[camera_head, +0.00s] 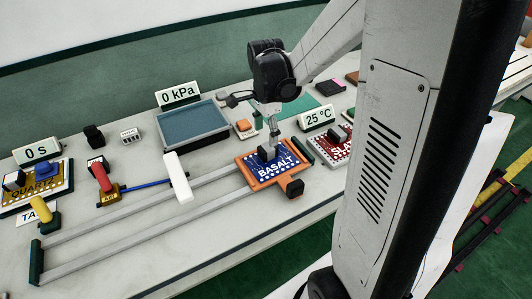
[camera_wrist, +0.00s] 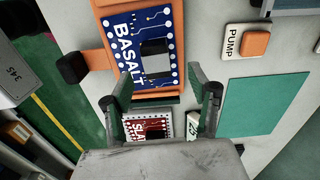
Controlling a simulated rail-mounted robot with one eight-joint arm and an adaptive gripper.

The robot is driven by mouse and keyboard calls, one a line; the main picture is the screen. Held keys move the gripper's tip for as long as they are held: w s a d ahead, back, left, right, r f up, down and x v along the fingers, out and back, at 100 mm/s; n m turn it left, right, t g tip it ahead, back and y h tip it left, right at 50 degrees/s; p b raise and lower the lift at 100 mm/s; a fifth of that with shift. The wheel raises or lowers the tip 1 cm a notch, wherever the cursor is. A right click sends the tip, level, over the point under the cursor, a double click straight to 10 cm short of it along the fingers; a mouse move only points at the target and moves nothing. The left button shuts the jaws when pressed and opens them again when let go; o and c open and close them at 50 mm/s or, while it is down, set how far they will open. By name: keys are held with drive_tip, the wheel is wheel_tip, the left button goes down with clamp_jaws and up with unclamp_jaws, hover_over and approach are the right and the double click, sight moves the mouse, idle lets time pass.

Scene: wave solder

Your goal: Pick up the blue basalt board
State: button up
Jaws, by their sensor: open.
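The blue basalt board (camera_head: 275,168) lies in an orange carrier frame (camera_head: 252,181) on the right end of two rails. It carries a dark block and white lettering. In the wrist view the basalt board (camera_wrist: 125,25) shows at the top, with a grey and black block on it.
A red slate board (camera_head: 332,146) lies right of the carrier, by a 25 °C sign (camera_head: 319,117). A blue-grey tank (camera_head: 193,123) stands behind. A white block (camera_head: 178,177) stands across the rails. The carrier has a black knob (camera_head: 295,188). A yellow board (camera_head: 35,187) lies far left.

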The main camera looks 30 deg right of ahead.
sight(268, 147)
drive_tip(key=shift+s+d+f+b, duration=0.1)
drive_tip(key=shift+s+f+b, duration=0.05)
drive_tip(key=shift+f, duration=1.7)
drive_tip(key=shift+s+d+f+b, duration=0.1)
drive_tip(key=shift+s+f+b, duration=0.05)
drive_tip(key=shift+f, duration=1.7)
clamp_jaws()
drive_tip(key=shift+r, duration=0.2)
